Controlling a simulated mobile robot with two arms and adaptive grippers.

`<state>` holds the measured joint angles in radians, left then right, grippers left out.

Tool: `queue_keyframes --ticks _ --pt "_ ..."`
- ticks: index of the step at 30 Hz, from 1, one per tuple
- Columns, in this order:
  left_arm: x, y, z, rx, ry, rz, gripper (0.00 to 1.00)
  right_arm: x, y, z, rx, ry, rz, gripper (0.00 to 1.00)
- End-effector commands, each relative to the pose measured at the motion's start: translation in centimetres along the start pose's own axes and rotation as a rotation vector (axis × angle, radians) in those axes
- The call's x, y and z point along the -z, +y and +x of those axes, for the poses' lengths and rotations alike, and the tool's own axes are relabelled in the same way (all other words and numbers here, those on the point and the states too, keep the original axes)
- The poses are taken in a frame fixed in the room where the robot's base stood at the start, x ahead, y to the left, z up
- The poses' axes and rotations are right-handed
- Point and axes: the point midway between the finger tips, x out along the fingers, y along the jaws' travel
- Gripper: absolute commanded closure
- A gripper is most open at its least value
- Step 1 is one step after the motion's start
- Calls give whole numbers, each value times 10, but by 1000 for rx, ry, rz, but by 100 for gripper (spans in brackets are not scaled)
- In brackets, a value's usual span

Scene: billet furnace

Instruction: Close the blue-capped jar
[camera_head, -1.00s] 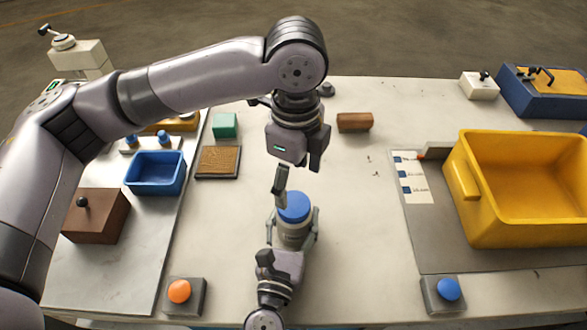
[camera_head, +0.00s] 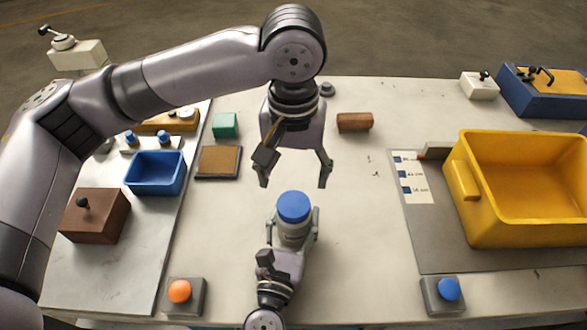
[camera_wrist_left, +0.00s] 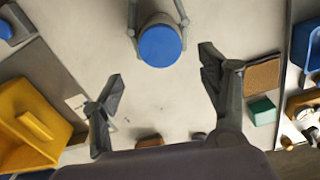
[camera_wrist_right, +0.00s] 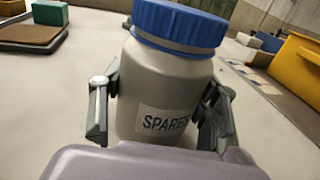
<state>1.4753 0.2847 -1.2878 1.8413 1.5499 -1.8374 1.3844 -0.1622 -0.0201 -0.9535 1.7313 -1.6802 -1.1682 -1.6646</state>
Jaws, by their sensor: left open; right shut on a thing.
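The jar (camera_wrist_right: 160,92) is grey with a label reading "SPARE", partly cut off. Its blue cap (camera_head: 293,207) sits on top; it also shows in the left wrist view (camera_wrist_left: 160,46) and the right wrist view (camera_wrist_right: 180,24). I cannot tell how tightly the cap is on. My right gripper (camera_head: 296,232) is shut on the jar body from the near side, with one finger on each side. My left gripper (camera_head: 293,184) is open and empty, its fingers spread beyond the cap and apart from it.
A blue bin (camera_head: 155,173) and a brown box (camera_head: 97,215) stand at the left. A large yellow bin (camera_head: 520,190) stands at the right. An orange button (camera_head: 179,291) and a blue button (camera_head: 448,289) sit near the front edge. The table around the jar is mostly clear.

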Motion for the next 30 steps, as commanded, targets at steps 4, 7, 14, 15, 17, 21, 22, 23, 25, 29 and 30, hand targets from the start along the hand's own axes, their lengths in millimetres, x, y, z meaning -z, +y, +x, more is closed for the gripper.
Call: queue_keyframes --ticks 4,7,14,15,17,21,22,23,25,29,30 --pt "0 0 -1 0 0 -119 32 1 0 0 0 1 -1 100" --pt "0 0 -1 0 0 -152 32 1 0 0 0 1 -1 100" --pt "0 0 -1 0 0 -159 32 1 0 0 0 1 -1 100" --pt "0 0 -1 0 0 -159 32 1 0 0 0 1 -1 100" --pt "0 0 0 1 0 -158 32 1 0 0 0 1 -1 100" --pt "0 -1 8 2 -2 -158 32 1 0 0 0 1 -1 100" --pt "0 -1 12 3 -2 -158 32 1 0 0 0 1 -1 100" --pt "-1 -1 16 2 -3 -157 32 1 0 0 0 1 -1 100" --pt "-1 -1 27 2 -2 -157 32 1 0 0 0 1 -1 100" --pt "0 -1 48 3 -2 -157 32 1 0 0 0 1 -1 100" --pt "-1 -1 54 2 -3 -157 32 1 0 0 0 1 -1 100"
